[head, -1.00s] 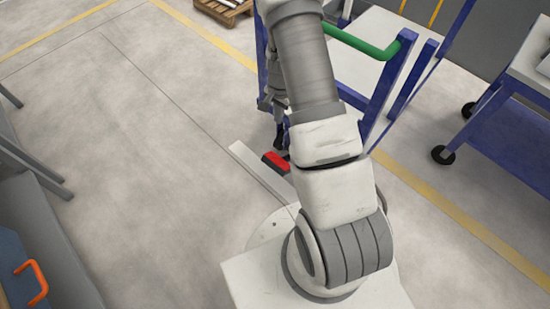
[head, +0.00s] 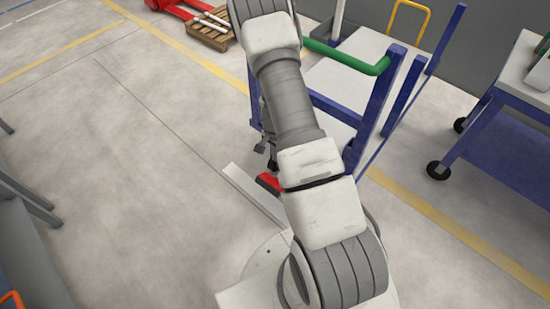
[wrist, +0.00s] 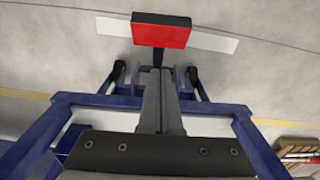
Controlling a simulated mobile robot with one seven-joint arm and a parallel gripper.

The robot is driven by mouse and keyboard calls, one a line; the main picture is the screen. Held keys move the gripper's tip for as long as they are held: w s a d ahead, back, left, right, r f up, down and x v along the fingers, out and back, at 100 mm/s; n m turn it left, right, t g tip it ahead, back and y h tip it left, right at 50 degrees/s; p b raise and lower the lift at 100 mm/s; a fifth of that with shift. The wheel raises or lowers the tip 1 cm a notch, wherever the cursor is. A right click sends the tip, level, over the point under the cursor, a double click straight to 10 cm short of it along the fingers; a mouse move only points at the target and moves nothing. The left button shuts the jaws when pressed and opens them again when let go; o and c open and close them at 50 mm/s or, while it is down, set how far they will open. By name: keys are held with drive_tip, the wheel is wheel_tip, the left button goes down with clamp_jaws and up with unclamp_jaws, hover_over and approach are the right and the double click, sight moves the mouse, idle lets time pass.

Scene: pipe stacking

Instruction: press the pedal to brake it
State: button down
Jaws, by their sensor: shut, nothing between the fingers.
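The pedal is a red block with a dark edge. In the wrist view the red pedal (wrist: 161,31) is at the top middle, on a dark stem. In the head view the red pedal (head: 268,182) shows partly, beside my arm, at the near side of the blue cart (head: 376,100). My gripper (wrist: 156,72) is shut and empty, its fingers pointing toward the pedal. In the picture its tips lie just below the pedal's stem; I cannot tell whether they touch it. In the head view my gripper (head: 270,164) is small and partly hidden by my arm.
A pale strip (head: 240,181) lies on the floor by the pedal. The cart has a green handle (head: 345,57) and blue posts. Another blue trolley (head: 490,135) stands at the right. A pallet (head: 209,32) lies at the back.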

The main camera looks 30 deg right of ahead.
drive_tip(key=b, duration=0.2)
hover_over(273, 181)
drive_tip(key=d, duration=0.2)
drive_tip(key=f, duration=0.6)
drive_tip(key=shift+w+a+f, duration=0.1)
drive_tip(key=shift+w+f, duration=0.1)
drive_tip(key=shift+w, duration=0.2)
drive_tip(key=f, duration=0.1)
drive_tip(key=a+f, duration=0.1)
drive_tip(key=f, duration=0.1)
drive_tip(key=shift+s+a+b, duration=0.25)
drive_tip(key=shift+s+b, duration=0.05)
drive_tip(key=shift+b, duration=0.05)
drive_tip(key=shift+s+a+f, duration=0.1)
drive_tip(key=shift+a+f, duration=0.2)
drive_tip(key=shift+f, duration=0.1)
